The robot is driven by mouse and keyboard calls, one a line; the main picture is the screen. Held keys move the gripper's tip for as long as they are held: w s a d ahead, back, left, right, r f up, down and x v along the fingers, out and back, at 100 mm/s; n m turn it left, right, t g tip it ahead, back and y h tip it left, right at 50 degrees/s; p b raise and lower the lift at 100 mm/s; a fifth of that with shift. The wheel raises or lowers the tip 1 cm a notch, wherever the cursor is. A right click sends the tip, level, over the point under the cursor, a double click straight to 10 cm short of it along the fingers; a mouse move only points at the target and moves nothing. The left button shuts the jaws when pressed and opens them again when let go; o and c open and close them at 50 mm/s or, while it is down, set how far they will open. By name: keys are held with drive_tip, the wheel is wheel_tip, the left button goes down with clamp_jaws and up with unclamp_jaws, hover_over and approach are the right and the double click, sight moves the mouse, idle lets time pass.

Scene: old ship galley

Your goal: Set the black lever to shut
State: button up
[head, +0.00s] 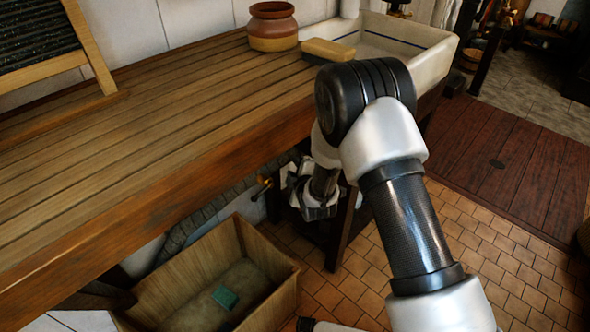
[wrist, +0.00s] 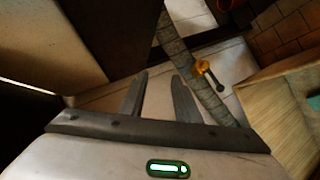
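The black lever (wrist: 214,82) sits on a brass valve (wrist: 202,68) on a grey wrapped pipe (wrist: 186,62) in the wrist view. It slants down and right from the brass, close to the pipe's own direction. The brass valve also shows small under the counter in the head view (head: 263,184); the lever is hard to make out there. My gripper (wrist: 159,76) is open and empty, its two fingers apart, with the lever to the right of the right finger. In the head view my gripper (head: 313,207) is under the counter, right of the valve, partly hidden by my arm.
The wooden counter (head: 150,130) overhangs the pipe. A counter leg (head: 343,232) stands beside my gripper. An open wooden crate (head: 282,283) with a green block (head: 225,297) is on the floor below the valve.

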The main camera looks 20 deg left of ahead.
drive_tip(key=shift+d+r, duration=0.35)
drive_tip(key=shift+r, duration=0.25)
drive_tip(key=shift+c, duration=0.8)
drive_tip(key=s+a+f+m+g+y+p, duration=0.1)
drive_tip(key=f+p, duration=0.1)
drive_tip(key=f, duration=0.1)
drive_tip(key=a+f+m+g+p, duration=0.2)
drive_tip(key=s+a+f+m+g+y+p, duration=0.1)
drive_tip(key=a+f+p, duration=0.1)
drive_tip(key=f, duration=0.1)
drive_tip(key=shift+s+a+f+m+g+y, duration=0.1)
drive_tip(key=shift+s+f+m+g+y, duration=0.2)
drive_tip(key=shift+s+m, duration=0.1)
clamp_jaws()
drive_tip(key=m+b, duration=0.1)
drive_tip(key=b, duration=0.2)
hover_over(263, 192)
drive_tip(key=s+d, duration=0.1)
drive_tip(key=s, duration=0.2)
wheel_tip(263, 192, down, 7)
wheel_tip(263, 192, down, 3)
drive_tip(key=shift+w+d+r+y+b, duration=0.2)
drive_tip(key=shift+y+b, duration=0.1)
drive_tip(key=shift+b, duration=0.2)
drive_tip(key=shift+w+a+f, duration=0.1)
drive_tip(key=shift+f, duration=0.3)
